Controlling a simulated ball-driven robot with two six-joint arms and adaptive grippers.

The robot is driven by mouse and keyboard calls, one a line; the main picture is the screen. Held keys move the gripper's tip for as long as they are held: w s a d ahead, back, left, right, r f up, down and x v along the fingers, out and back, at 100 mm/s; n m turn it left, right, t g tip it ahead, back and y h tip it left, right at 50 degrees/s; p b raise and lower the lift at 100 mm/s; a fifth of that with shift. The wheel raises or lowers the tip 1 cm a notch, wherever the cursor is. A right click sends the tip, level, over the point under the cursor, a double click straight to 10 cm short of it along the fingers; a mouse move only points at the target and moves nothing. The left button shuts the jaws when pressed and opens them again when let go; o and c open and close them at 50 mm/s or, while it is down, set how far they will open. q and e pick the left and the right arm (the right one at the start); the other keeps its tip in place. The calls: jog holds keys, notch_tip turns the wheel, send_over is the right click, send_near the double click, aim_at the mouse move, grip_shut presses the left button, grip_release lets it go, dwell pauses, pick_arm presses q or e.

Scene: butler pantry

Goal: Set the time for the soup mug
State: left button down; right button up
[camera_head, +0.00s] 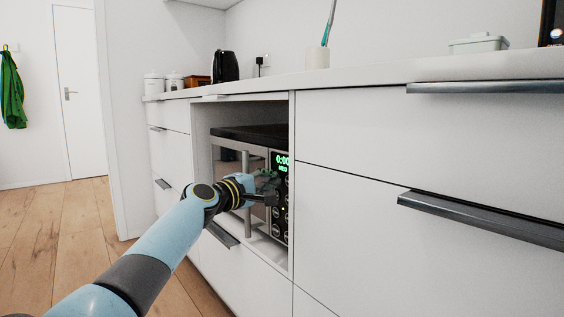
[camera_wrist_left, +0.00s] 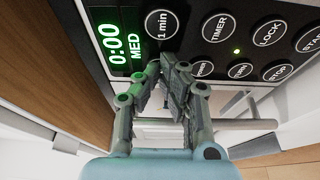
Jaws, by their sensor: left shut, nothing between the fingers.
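The microwave (camera_head: 228,134) sits in an open niche of the white cabinets, its door closed. Its black control panel (camera_wrist_left: 190,50) fills the top of the left wrist view. The green display (camera_wrist_left: 118,42) reads 0:00 and MED; it also shows in the head view (camera_head: 282,160). Round buttons include "1 min" (camera_wrist_left: 162,25), TIMER (camera_wrist_left: 220,27), LOCK (camera_wrist_left: 269,33) and STOP (camera_wrist_left: 277,71). My left gripper (camera_wrist_left: 166,68) is shut and empty, its tips just below "1 min" in the picture; I cannot tell whether they touch the panel. The soup mug is not visible.
The door's vertical bar handle (camera_head: 245,163) stands just left of the panel. Drawer handles (camera_head: 480,217) stick out on the right. A black kettle (camera_head: 225,66) and white canisters (camera_head: 154,83) stand on the counter (camera_head: 360,75). The wooden floor at left is clear.

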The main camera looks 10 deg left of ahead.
pick_arm(q)
jog(key=shift+w+d, duration=0.1)
jog(key=shift+w, duration=0.05)
dwell(0.4)
jog(key=shift+s, duration=0.2)
jog(key=shift+w, duration=0.2)
dwell(2.0)
jog(key=shift+s, duration=0.15)
dwell(0.5)
jog(key=s+a+p, duration=0.1)
jog(key=s+a, duration=0.8)
jog(key=s, duration=0.2)
jog(key=shift+s+a+p, duration=0.2)
jog(key=shift+s+p, duration=0.1)
jog(key=shift+s, duration=0.1)
dwell(0.5)
